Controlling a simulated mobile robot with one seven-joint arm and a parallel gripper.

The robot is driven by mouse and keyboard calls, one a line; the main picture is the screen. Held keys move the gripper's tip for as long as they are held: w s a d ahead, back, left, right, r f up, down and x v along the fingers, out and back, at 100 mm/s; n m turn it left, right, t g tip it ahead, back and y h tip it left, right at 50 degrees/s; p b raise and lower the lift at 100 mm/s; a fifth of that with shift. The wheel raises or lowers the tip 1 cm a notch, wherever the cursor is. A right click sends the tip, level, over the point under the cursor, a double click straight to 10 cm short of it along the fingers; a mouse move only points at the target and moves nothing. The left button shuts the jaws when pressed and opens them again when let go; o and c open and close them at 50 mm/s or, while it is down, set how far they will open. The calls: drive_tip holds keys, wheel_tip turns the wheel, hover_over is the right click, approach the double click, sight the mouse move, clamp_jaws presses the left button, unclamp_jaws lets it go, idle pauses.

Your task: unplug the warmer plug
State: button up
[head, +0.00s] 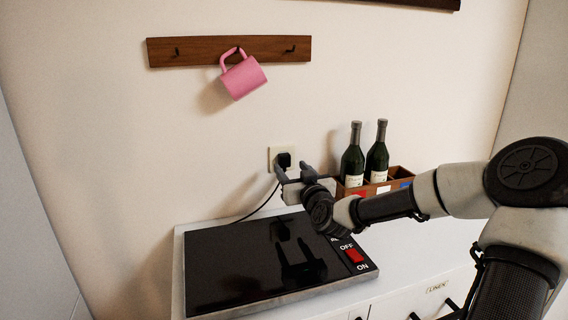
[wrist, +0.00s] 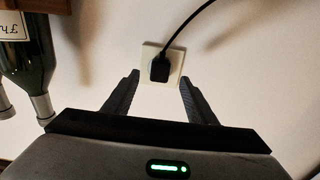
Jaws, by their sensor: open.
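The black warmer plug (head: 284,160) sits in a pale wall socket (head: 272,154) above the warmer. The plug (wrist: 160,69) and the socket plate (wrist: 176,62) also show in the wrist view, ahead of the fingers. A black cord runs from the plug down toward the warmer (head: 228,262), a flat black-topped plate. Its red switch (head: 354,256) lies between the OFF and ON labels. My gripper (head: 292,170) is open and empty near the plug. In the wrist view its two fingers (wrist: 160,90) point at the wall, either side of the plug's line and apart from it.
A wooden crate (head: 400,179) with two green bottles (head: 352,155) stands right of my gripper, close to it. A pink mug (head: 243,77) hangs on a wooden hook rail (head: 200,50) above. The wall left of the socket is clear.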

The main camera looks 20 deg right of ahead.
sight(286, 162)
drive_tip(key=shift+w+b, duration=0.55)
drive_tip(key=shift+w, duration=1.75)
drive_tip(key=shift+b, duration=0.35)
clamp_jaws()
drive_tip(key=s, duration=0.6)
drive_tip(key=shift+p, duration=0.3)
idle(0.3)
